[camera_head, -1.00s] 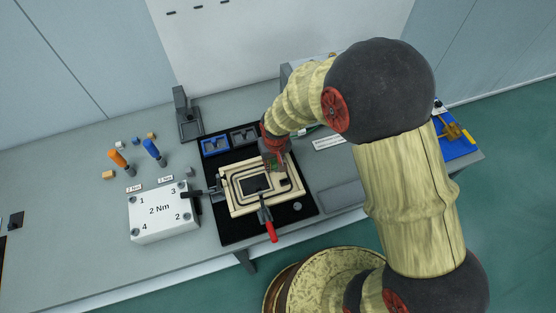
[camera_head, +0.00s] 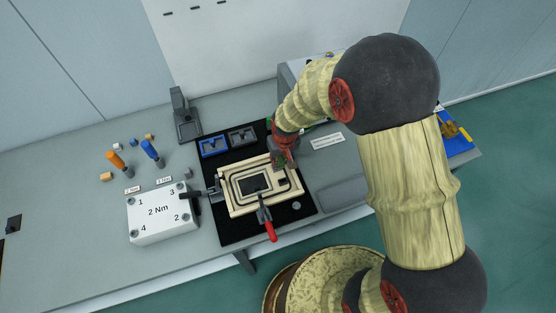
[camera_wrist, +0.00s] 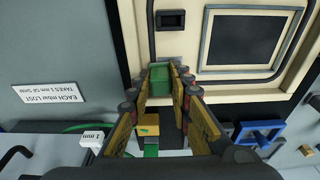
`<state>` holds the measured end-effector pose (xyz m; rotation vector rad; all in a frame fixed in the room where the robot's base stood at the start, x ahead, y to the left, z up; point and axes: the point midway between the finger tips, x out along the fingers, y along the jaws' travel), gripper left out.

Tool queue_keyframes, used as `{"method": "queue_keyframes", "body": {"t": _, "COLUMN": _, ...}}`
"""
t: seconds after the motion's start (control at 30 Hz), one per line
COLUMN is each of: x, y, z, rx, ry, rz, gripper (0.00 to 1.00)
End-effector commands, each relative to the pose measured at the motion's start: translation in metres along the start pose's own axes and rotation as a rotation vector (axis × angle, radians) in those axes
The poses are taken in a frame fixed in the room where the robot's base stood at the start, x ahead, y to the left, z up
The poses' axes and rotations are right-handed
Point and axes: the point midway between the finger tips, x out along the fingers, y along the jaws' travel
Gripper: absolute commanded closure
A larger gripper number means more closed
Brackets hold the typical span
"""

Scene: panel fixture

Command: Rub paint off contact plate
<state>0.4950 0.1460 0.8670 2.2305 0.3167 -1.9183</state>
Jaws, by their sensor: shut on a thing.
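The cream panel (camera_head: 232,203) lies clamped on a black mat, with a dark groove loop around a dark rectangular window (camera_wrist: 238,40). A small dark rectangular plate (camera_wrist: 171,20) sits near the panel's edge in the wrist view; I cannot tell whether it is the contact plate or if paint is on it. My gripper (camera_wrist: 160,90) is shut on a green block (camera_wrist: 160,72), held at the panel's edge close to the small dark plate. In the head view my gripper (camera_head: 284,161) is over the panel's upper right corner. Whether the block touches the panel is unclear.
A red-handled clamp (camera_head: 267,224) grips the panel's front edge and a black clamp (camera_head: 203,192) its left. Blue (camera_head: 213,147) and grey (camera_head: 242,137) holders stand behind. A white 2 Nm box (camera_head: 161,215) and two screwdrivers are left. A label (camera_head: 328,142) lies right.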

Motion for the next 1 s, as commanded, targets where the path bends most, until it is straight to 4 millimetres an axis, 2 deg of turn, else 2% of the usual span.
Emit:
{"method": "queue_keyframes", "body": {"t": 0.27, "x": -0.005, "y": 0.004, "z": 0.000, "rx": 0.001, "ry": -0.001, "rz": 0.003, "gripper": 1.00}}
{"method": "queue_keyframes", "body": {"t": 0.8, "x": -0.054, "y": 0.002, "z": -0.008, "rx": 0.001, "ry": 0.000, "rz": 0.002, "gripper": 1.00}}
{"method": "queue_keyframes", "body": {"t": 1.0, "x": -0.060, "y": 0.002, "z": -0.009, "rx": 0.001, "ry": 0.000, "rz": 0.002, "gripper": 1.00}}
